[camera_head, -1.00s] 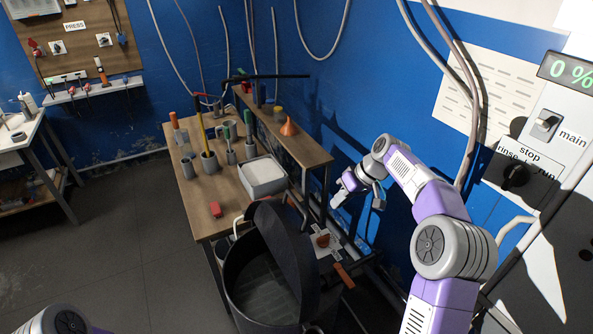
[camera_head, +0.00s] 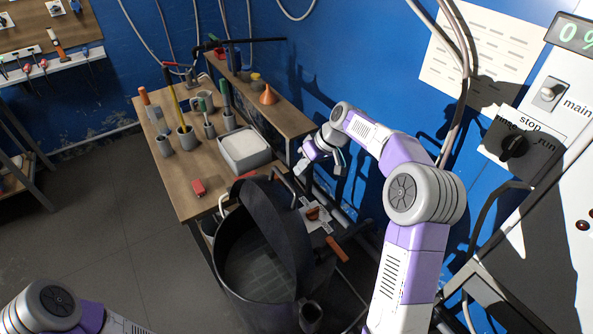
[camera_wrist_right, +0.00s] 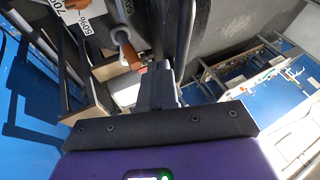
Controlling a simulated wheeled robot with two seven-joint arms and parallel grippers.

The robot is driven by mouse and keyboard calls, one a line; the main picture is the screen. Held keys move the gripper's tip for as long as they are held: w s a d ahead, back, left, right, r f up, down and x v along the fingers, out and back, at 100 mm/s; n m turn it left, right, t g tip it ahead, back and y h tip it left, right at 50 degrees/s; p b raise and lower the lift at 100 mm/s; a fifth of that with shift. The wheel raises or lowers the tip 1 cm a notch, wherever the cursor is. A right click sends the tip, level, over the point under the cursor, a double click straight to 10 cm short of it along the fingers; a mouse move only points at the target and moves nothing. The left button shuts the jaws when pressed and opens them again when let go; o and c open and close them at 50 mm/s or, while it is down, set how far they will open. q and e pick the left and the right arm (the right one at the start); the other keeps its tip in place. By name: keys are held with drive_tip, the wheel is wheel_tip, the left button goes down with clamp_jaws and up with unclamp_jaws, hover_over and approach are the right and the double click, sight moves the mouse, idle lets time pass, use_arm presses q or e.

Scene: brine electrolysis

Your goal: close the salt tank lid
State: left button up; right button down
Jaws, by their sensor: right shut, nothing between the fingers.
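The salt tank (camera_head: 222,268) is a dark round vessel at the lower middle of the head view. Its dark lid (camera_head: 277,222) stands raised and steeply tilted at the right side of the mouth, so the tank is open and its inside shows. My right gripper (camera_head: 302,167) is shut and empty, above and to the right of the lid's upper edge, apart from it as far as I can tell. In the right wrist view the shut fingers (camera_wrist_right: 158,85) are near an orange-brown handle (camera_wrist_right: 131,54). My left arm shows at the bottom left; its gripper is out of frame.
A wooden bench (camera_head: 180,185) behind the tank holds a grey-white tub (camera_head: 243,150), several cups with tools and a red block (camera_head: 198,187). A raised shelf (camera_head: 283,125) carries an orange funnel (camera_head: 268,96). An orange-handled part (camera_head: 336,249) sits right of the tank. Floor at left is clear.

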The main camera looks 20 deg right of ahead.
drive_tip(key=shift+s+a+f, duration=0.1)
drive_tip(key=shift+a+f, duration=0.1)
drive_tip(key=shift+a, duration=0.35)
drive_tip(key=shift+s+a+f, duration=0.1)
drive_tip(key=shift+a+f, duration=0.05)
drive_tip(key=shift+a, duration=0.35)
